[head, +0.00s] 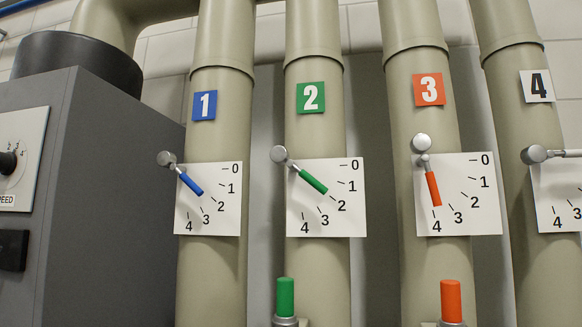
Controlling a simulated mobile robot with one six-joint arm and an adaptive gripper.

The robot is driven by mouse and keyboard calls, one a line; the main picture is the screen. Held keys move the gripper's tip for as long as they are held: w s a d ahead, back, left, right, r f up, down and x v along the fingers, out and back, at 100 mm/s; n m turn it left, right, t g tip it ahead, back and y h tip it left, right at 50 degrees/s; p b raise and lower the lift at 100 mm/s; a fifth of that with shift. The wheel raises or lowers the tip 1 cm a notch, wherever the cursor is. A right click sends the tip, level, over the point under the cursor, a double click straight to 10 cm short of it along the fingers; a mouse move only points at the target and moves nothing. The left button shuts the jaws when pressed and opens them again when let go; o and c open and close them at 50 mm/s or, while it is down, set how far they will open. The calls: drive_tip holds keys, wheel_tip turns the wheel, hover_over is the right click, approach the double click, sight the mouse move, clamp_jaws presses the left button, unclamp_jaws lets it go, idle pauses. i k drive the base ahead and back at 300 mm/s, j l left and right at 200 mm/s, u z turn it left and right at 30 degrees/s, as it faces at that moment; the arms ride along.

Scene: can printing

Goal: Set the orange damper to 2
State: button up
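The orange damper lever (433,188) is on the pipe with the orange 3 label (429,89), right of centre in the head view. It hangs steeply down from its grey pivot (422,142) and points at the 4 on its white scale plate (480,220). The scale runs from 0 at the upper right to 4 at the lower left. The 2 mark (474,205) is to the right of the lever's tip. Nothing touches the lever. My gripper is not in view.
The blue lever (190,184) and green lever (313,181) on pipes 1 and 2 both point down right, near 2. Damper 4 (534,154) is cut off at the right edge. Green (286,297) and orange (451,301) upright handles stand below. A grey cabinet (110,200) fills the left.

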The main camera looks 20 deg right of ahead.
sight(421, 143)
drive_tip(key=k+z, duration=0.1)
drive_tip(key=z, duration=1.1)
